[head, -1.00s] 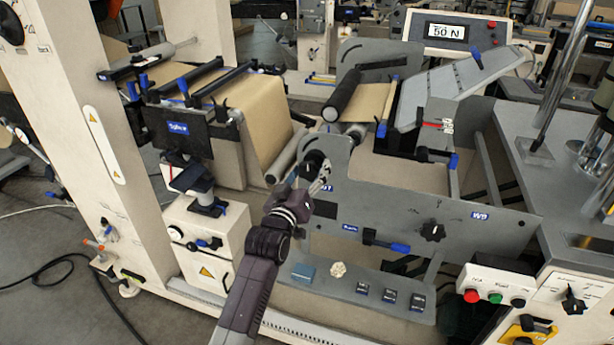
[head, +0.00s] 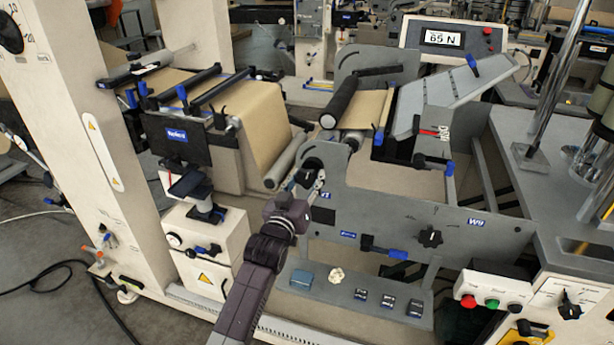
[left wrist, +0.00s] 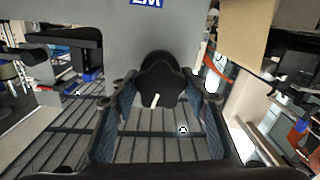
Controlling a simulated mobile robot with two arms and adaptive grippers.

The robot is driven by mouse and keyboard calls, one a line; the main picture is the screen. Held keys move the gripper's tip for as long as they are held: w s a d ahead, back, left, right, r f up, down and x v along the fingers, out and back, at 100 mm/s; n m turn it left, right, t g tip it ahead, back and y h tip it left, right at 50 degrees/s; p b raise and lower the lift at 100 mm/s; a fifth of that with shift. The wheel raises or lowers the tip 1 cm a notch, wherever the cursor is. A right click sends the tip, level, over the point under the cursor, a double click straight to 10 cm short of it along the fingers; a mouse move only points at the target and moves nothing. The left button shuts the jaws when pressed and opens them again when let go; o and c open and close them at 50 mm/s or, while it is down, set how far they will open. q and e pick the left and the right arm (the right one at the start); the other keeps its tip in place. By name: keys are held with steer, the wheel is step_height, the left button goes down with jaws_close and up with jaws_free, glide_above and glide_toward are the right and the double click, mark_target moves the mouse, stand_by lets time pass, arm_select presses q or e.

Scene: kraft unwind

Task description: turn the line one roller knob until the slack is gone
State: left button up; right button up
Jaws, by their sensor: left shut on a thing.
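The line one roller knob (left wrist: 160,78) is black and lobed with a white mark. It sits between the two fingers of my left gripper (left wrist: 165,100) in the left wrist view, and the fingers are shut on it. The brown kraft web (head: 262,125) runs over the rollers and down on the left. The display (head: 442,39) reads 65 N. My right gripper is not in view.
Another black knob (head: 429,237) is on the same plate near a W9 label. A control box with red and green buttons (head: 492,290) stands at the right.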

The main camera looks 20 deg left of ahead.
arm_select(q)
steer(key=m+p, duration=0.1)
steer(key=m, duration=0.1)
steer(key=shift+m, duration=0.3)
steer(key=m+p, duration=0.1)
steer(key=m, duration=0.3)
steer(key=o, duration=1.2)
steer(key=shift+c, duration=0.2)
steer(key=shift+s+p, duration=0.4)
steer(key=shift+s, duration=0.15)
steer(key=s+p, duration=0.2)
steer(key=s, duration=0.4)
steer(key=shift+a+p, duration=0.15)
steer(key=shift+p, duration=0.2)
